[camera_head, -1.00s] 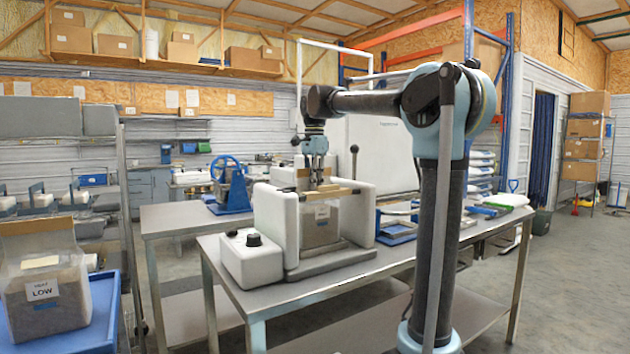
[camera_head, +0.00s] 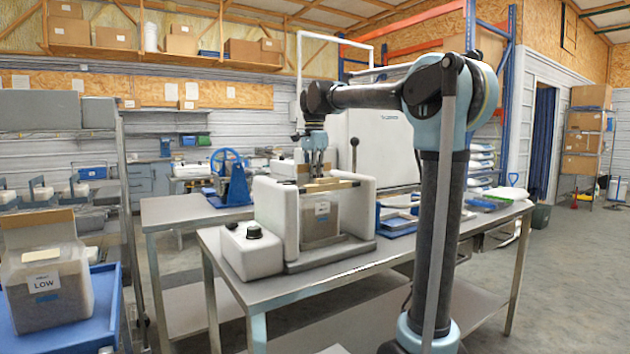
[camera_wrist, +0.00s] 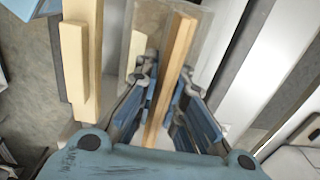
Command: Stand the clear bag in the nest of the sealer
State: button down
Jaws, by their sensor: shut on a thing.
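The clear bag (camera_head: 322,225) has brown contents, a white label and a tan top strip. It hangs upright between the white side blocks of the sealer (camera_head: 285,228), behind its tan front bar. My gripper (camera_head: 314,172) is above it, shut on the tan top strip. In the wrist view the strip (camera_wrist: 170,85) runs between my blue fingers, and a tan bar (camera_wrist: 82,60) of the sealer lies to the left, apart from it. The bag's bottom is low, close to the sealer's base, but I cannot tell whether it touches the nest.
The sealer stands on a metal table (camera_head: 330,277), with a black-knobbed lever (camera_head: 354,150) behind it. A second bag marked LOW (camera_head: 45,290) sits in a blue tray (camera_head: 105,305) at left. Blue trays (camera_head: 397,222) lie right of the sealer. A blue wheeled press (camera_head: 230,178) stands behind.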

jog(key=shift+f, duration=0.5)
dwell(0.8)
jog(key=c, duration=1.6)
grip_release()
